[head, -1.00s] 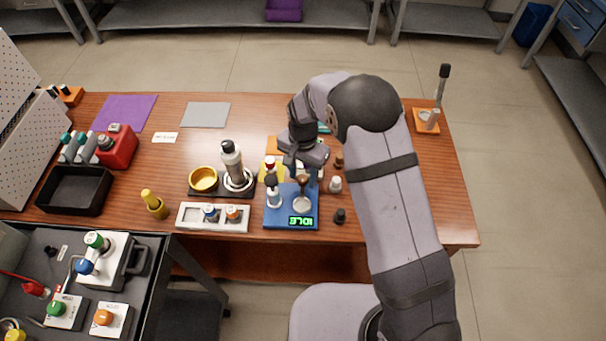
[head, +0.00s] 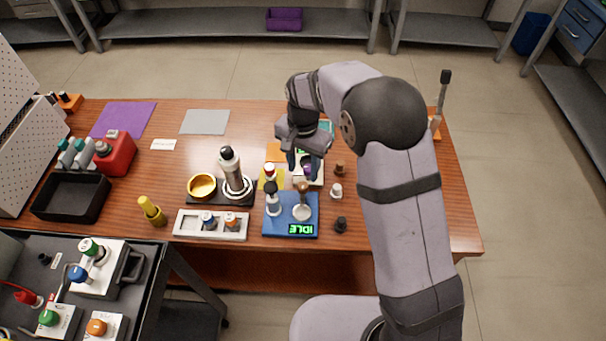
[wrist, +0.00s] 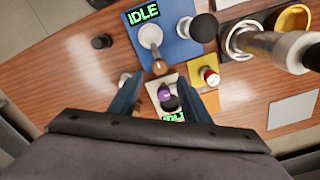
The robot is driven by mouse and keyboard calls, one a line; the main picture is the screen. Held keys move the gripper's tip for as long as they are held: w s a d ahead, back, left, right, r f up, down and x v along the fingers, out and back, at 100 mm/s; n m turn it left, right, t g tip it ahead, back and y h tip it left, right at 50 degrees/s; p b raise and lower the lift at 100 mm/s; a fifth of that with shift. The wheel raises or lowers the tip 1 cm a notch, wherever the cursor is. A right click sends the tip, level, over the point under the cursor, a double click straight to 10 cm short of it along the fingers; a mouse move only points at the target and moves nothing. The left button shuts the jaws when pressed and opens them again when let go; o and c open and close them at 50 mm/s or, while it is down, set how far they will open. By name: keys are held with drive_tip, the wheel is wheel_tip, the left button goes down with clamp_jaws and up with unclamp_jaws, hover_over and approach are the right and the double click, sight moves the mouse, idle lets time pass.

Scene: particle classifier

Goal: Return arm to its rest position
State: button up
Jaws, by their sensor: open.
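My gripper (head: 305,166) hangs over the work table (head: 420,215), above a small light device with a green display and a dark purple-topped piece (head: 308,168) on it. In the wrist view my gripper (wrist: 165,98) has its two blue fingers apart, and the purple piece (wrist: 165,92) shows between them. I cannot tell from these views how far the fingers are above it. My arm reaches in from the right.
A blue device (head: 282,228) reading IDLE stands in front. A white tray (head: 183,222), metal bottle (head: 231,170), yellow bowl (head: 202,186) and black bin (head: 70,197) stand left. Small bottles (head: 336,190) stand close right. The table's right front is clear.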

drive_tip(key=shift+r, duration=0.25)
idle(0.3)
drive_tip(key=n, duration=0.2)
drive_tip(key=shift+w+a+n, duration=0.1)
drive_tip(key=shift+w+n, duration=0.2)
drive_tip(key=shift+f+n, duration=0.15)
drive_tip(key=shift+n, duration=0.35)
drive_tip(key=s+d+f+n, duration=0.1)
drive_tip(key=s, duration=0.1)
drive_tip(key=s+d+f+n, duration=0.1)
drive_tip(key=s+f, duration=0.1)
drive_tip(key=s, duration=0.1)
drive_tip(key=s+d+f+n+g, duration=0.1)
drive_tip(key=s+n, duration=0.1)
drive_tip(key=shift+s+d+f+h, duration=0.1)
drive_tip(key=shift+s+f+h, duration=0.2)
drive_tip(key=shift+s+f, duration=0.1)
drive_tip(key=s+d+r+g, duration=0.1)
drive_tip(key=s+d+r, duration=0.1)
drive_tip(key=s+d, duration=0.45)
drive_tip(key=s+d+r, duration=0.2)
drive_tip(key=s+d, duration=0.2)
drive_tip(key=s, duration=0.6)
drive_tip(key=w+d+r+m+t, duration=0.2)
drive_tip(key=d+r, duration=0.2)
drive_tip(key=shift+r, duration=0.3)
